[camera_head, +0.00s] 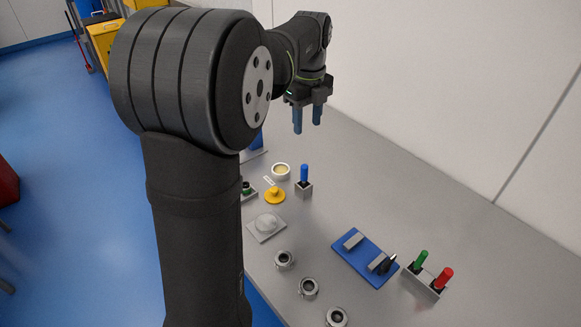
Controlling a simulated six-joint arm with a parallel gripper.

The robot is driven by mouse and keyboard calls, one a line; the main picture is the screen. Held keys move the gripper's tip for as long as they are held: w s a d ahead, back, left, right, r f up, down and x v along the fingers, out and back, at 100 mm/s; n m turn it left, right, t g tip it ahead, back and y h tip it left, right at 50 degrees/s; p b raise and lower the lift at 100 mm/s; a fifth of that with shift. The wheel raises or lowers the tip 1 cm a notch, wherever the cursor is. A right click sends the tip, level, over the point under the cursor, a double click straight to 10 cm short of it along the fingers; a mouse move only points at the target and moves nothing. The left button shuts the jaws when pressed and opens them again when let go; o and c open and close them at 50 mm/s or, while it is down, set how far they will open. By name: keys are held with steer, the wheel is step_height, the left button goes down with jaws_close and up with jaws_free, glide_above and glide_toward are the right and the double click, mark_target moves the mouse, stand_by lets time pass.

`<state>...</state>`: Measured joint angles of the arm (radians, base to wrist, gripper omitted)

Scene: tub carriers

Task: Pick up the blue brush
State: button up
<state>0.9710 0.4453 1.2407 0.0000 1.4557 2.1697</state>
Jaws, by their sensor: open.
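A blue upright handle, which looks like the blue brush (304,173), stands in a small grey holder (304,190) on the bench; its lower end is hidden in the holder. My gripper (308,129) is in the air above the bench, higher in the picture than the brush and apart from it. Its two blue fingers point down with a gap between them, open and empty.
Green (421,258) and red (445,275) handles stand in another holder at right. A blue board (365,258) with grey blocks and a dark piece lies nearby. Metal rings, a yellow-lidded piece (274,195) and a white round tub (281,171) stand around. A wall (430,80) rises behind.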

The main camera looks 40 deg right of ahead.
steer(key=n, duration=1.5)
glide_toward(305, 166)
steer(key=f, duration=0.7)
steer(key=shift+s+d, duration=0.1)
steer(key=shift+d, duration=0.2)
steer(key=shift+w+a+f, duration=0.1)
steer(key=shift+a+f, duration=0.05)
steer(key=shift+f, duration=1.2)
steer(key=shift+w+a+f, duration=0.1)
steer(key=shift+a+f, duration=0.05)
steer(key=shift+f, duration=1.2)
jaws_close()
